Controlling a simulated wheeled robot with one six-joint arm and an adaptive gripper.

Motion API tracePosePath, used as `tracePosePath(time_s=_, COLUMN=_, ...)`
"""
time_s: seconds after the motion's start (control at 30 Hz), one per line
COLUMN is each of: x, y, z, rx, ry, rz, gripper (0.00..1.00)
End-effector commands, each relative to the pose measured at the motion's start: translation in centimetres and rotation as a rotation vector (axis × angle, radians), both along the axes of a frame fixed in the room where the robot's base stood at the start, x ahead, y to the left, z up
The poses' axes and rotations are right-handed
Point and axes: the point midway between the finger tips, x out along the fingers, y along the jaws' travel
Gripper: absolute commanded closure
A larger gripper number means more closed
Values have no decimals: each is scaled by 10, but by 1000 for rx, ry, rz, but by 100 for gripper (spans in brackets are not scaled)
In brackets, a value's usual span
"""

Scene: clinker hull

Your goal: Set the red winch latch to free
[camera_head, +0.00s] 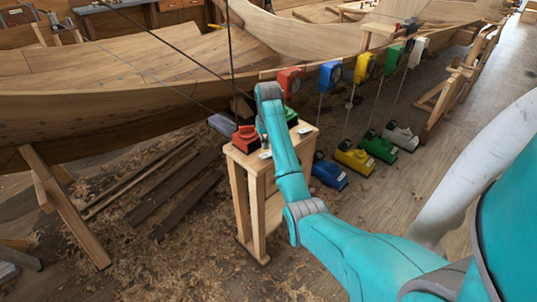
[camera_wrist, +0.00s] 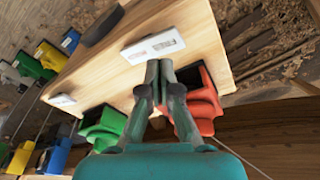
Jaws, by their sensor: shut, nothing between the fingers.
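The red winch (camera_head: 246,138) sits on the left part of a small wooden stand (camera_head: 258,164). In the wrist view the red winch (camera_wrist: 203,107) is just right of my gripper (camera_wrist: 160,68). My gripper is shut and empty, its fingertips close to a white label plate (camera_wrist: 153,46) on the stand's top. I cannot tell whether the fingers touch anything. The latch and its setting cannot be made out. In the head view my arm hides the gripper.
A green winch (camera_wrist: 104,128) stands on the same stand. Blue (camera_head: 329,174), yellow (camera_head: 355,159), green (camera_head: 379,147) and white (camera_head: 401,136) winches stand on the floor to the right. Coloured blocks, including a red one (camera_head: 289,80), hang along the wooden hull (camera_head: 110,115). Thin lines run from above.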

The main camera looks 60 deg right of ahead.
Motion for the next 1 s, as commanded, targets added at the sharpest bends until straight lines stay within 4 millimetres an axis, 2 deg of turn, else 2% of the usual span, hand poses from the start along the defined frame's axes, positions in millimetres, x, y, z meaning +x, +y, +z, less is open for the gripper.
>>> tracePosePath(time_s=1.0, x=0, y=0, z=-13, rx=0, ry=0, rz=0, gripper=100)
